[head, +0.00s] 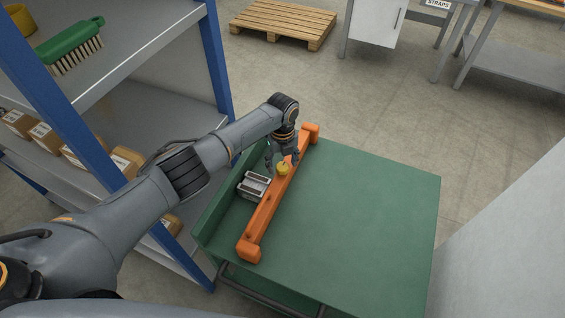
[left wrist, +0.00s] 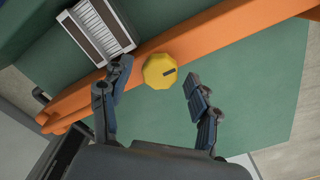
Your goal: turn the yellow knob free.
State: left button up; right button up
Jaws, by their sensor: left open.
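The yellow knob (head: 283,169) sits on the orange bar (head: 262,215) that lies along the left part of the green table. In the left wrist view the knob (left wrist: 159,71) is faceted, with a dark mark on its face. My left gripper (head: 282,160) is over the bar, close to the knob. In the left wrist view its two fingers (left wrist: 158,88) are spread, one on each side of the knob, with gaps to it. The gripper is open and holds nothing. My right gripper is not in view.
A grey ribbed block (head: 254,185) stands on the green table (head: 370,215), left of the bar; it also shows in the left wrist view (left wrist: 97,30). The table's right part is clear. A blue-post shelf (head: 219,60) with boxes and a green brush (head: 70,40) stands left.

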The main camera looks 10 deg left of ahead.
pick_arm(q)
jog(key=shift+f, duration=0.2)
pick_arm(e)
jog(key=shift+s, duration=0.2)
pick_arm(q)
jog(key=c, duration=1.2)
jog(key=shift+o, duration=0.2)
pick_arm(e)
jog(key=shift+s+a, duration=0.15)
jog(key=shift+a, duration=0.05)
